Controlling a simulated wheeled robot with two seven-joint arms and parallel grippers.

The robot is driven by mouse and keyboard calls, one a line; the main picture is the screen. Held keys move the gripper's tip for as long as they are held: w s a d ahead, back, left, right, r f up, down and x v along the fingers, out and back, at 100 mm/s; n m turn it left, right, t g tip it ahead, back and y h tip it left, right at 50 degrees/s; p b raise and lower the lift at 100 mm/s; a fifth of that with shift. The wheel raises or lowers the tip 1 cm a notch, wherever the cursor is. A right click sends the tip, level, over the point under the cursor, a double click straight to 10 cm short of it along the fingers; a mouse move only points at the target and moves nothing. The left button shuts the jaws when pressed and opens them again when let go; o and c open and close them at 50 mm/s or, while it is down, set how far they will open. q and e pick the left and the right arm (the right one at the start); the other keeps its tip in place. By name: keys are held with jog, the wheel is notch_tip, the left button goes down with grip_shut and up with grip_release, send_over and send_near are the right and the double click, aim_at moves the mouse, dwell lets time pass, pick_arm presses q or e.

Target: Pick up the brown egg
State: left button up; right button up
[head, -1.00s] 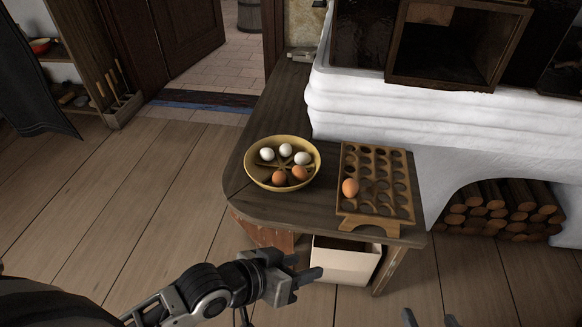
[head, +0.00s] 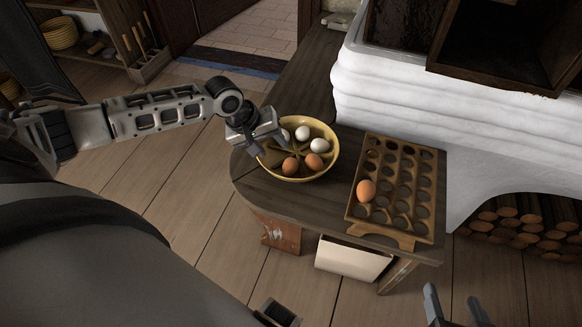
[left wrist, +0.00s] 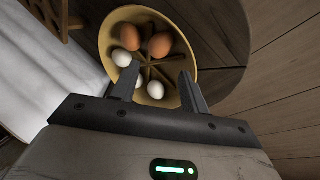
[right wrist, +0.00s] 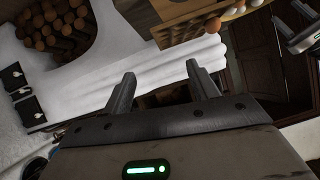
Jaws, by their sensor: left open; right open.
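A yellow bowl (head: 328,165) on the dark wooden table holds white eggs and two brown eggs. One brown egg (head: 290,166) and a second brown egg (head: 314,160) lie at its near side. Both show in the left wrist view, the first brown egg (left wrist: 160,45) beside the second brown egg (left wrist: 131,38). Another brown egg (head: 366,190) sits in a wooden egg rack (head: 432,190) to the right. My left gripper (head: 268,148) is open and empty above the bowl's left rim. My right gripper (head: 452,300) is open and empty, low in front of the table.
White eggs (head: 303,133) lie at the bowl's back and right. The white stove ledge (head: 400,90) rises behind the table. A white box (head: 350,258) is under the table and stacked logs (head: 525,225) lie at the right.

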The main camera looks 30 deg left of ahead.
aim_at(287, 164)
pick_arm(q)
jog(key=x, duration=0.3)
jog(key=shift+f+b, duration=0.2)
jog(key=shift+b, duration=0.15)
jog(key=shift+w+d+f, duration=0.2)
jog(key=shift+w+f, duration=0.05)
jog(key=shift+f, duration=0.2)
jog(key=b+x, duration=0.2)
jog(key=x, duration=0.2)
jog(key=shift+d+f, duration=0.1)
jog(key=shift+f, duration=0.15)
jog(key=shift+w+f, duration=0.1)
jog(key=shift+f, duration=0.15)
jog(key=shift+d, duration=0.1)
jog(key=c, duration=0.3)
pick_arm(e)
notch_tip(287, 164, down, 6)
jog(key=w+a+g, duration=0.1)
jog(key=shift+w+a+y, duration=0.15)
jog(key=shift+a+y, duration=0.15)
